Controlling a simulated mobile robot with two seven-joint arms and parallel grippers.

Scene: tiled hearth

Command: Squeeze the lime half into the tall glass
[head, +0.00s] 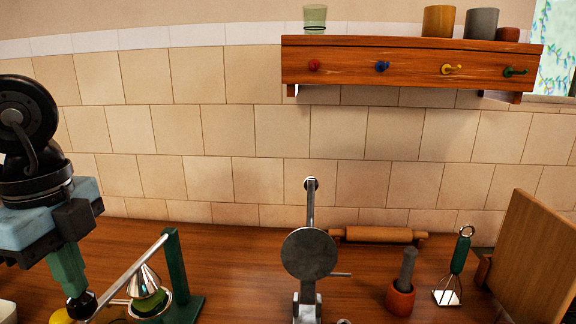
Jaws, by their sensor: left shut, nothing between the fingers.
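A press with a green upright (178,265), a long silver lever (128,275) and a silver cone (146,284) stands at the lower left in the head view. Beneath the cone is a green rounded thing (152,304), partly hidden; I cannot tell whether it is the lime half or part of the press. My left gripper (80,304) is shut and empty, pointing down just left of the lever. I cannot tell if it touches the lever. No glass is visible under the press, whose lower part is cut off. A greenish glass (315,18) stands on the wall shelf. My right gripper is out of view.
A grey metal device with a round disc (309,253) stands mid-counter. Right of it are a rolling pin (378,234), a mortar (400,299) with pestle, a green-handled masher (459,256) and a wooden board (535,255). A yellow thing (61,317) lies beside the left gripper.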

